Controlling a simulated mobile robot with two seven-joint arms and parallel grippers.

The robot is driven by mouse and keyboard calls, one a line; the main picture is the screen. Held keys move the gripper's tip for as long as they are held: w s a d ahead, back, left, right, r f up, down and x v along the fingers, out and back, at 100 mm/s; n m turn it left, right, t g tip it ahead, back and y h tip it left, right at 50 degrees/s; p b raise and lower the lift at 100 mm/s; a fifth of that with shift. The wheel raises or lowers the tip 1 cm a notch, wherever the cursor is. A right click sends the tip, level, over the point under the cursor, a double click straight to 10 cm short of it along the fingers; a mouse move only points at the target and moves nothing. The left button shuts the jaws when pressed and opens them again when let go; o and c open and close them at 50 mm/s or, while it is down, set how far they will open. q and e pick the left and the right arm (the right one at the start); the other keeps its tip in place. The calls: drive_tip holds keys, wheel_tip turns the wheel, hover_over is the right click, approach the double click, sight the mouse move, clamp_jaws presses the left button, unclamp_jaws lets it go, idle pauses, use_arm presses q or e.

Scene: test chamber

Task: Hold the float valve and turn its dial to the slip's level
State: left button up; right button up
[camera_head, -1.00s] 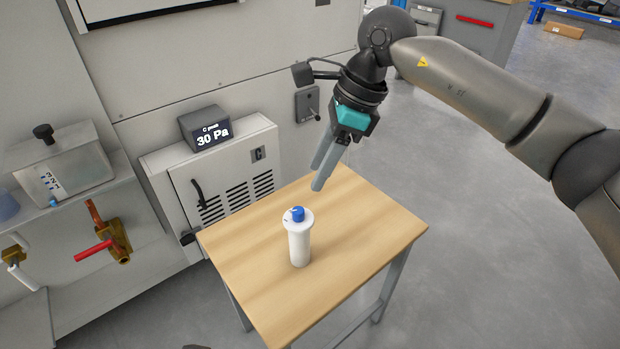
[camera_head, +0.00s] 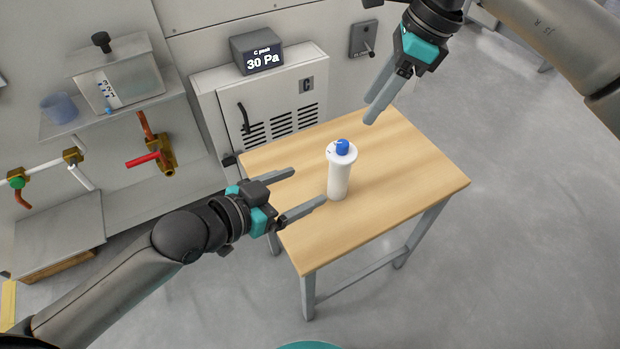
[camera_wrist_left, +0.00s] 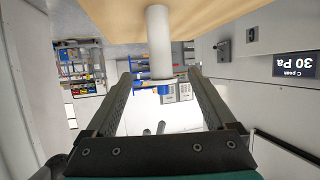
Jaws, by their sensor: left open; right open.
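The float valve, a white upright cylinder (camera_head: 339,178) with a wider top and a blue dial (camera_head: 342,147), stands on the wooden table. My left gripper (camera_head: 309,186) is open and empty, just left of it, fingers pointing towards it. In the left wrist view, the picture is upside down and the white cylinder (camera_wrist_left: 159,42) shows between the open fingers (camera_wrist_left: 160,74); whether either finger touches it I cannot tell. The blue dial (camera_wrist_left: 165,90) shows there too. My right gripper (camera_head: 369,108) is open and empty, above and behind the valve. I cannot make out a slip.
The table (camera_head: 420,182) is otherwise clear. Behind it stands a grey cabinet with a display (camera_head: 259,53) reading 30 Pa. At left are a tank (camera_head: 118,80) with a numbered label, a blue cup (camera_head: 59,108) and a red-handled brass valve (camera_head: 160,160).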

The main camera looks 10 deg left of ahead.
sight(347, 167)
use_arm(q)
drive_tip(key=x, duration=1.5)
drive_tip(key=shift+r, duration=0.15)
clamp_jaws()
idle(0.4)
